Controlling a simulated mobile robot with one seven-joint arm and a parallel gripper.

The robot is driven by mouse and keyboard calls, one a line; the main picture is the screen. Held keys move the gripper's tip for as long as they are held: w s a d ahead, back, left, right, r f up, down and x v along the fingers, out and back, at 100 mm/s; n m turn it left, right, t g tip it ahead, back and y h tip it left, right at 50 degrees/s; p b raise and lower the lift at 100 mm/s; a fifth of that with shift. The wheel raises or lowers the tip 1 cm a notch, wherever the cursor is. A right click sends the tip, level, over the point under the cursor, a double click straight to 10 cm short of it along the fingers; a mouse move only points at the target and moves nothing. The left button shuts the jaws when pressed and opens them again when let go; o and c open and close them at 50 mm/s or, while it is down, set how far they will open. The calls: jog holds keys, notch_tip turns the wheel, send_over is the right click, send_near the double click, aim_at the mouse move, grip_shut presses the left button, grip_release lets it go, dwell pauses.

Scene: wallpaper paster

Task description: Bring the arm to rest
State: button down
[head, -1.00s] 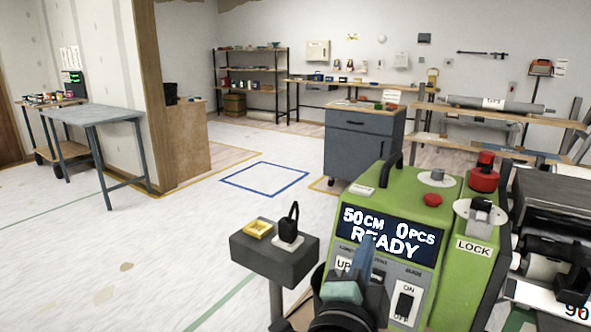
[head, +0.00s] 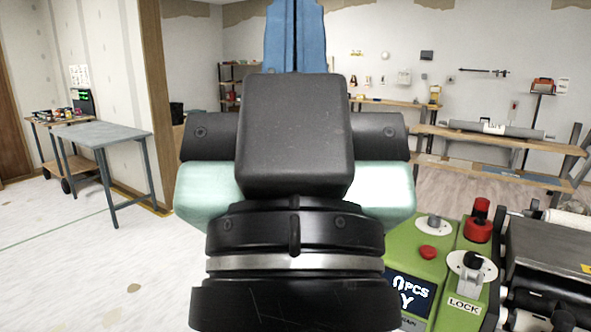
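My gripper (head: 295,35) is raised upright close in front of the head camera. Its two blue fingers point up and lie side by side with only a thin dark line between them, so it looks shut.
The green paster machine (head: 437,230) stands at the lower right, its display partly hidden by my arm. A black roller unit (head: 555,255) is beside it. A grey table (head: 100,134) stands at the left, with open floor (head: 90,255) before it.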

notch_tip(320, 180, up, 18)
jog(key=p, duration=1.6)
